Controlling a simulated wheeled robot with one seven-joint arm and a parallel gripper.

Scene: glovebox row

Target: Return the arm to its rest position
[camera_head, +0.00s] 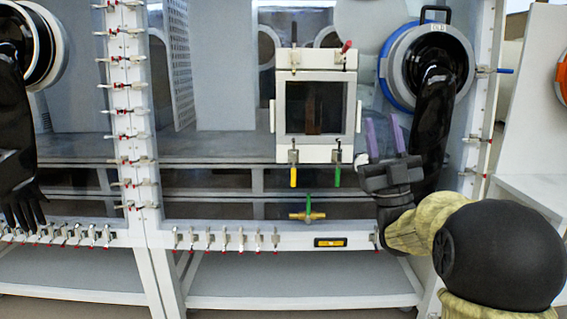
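My gripper (384,133) is at the right of the view, in front of the glovebox. Its two purple fingers point up and stand apart, with nothing seen between them. My arm runs from the lower right corner, with a black rounded joint and tan-covered links, up to the gripper. A black glove (437,95) hangs from the glove port right behind the gripper. The view does not show whether the gripper touches the glove.
A white framed hatch (342,143) with yellow and green handles is left of the gripper. A blue-ringed port (393,62) is above. Another black glove (20,150) hangs at the left. Red-tipped clamps line the frame (130,100). A brass valve (307,215) sits below the hatch.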

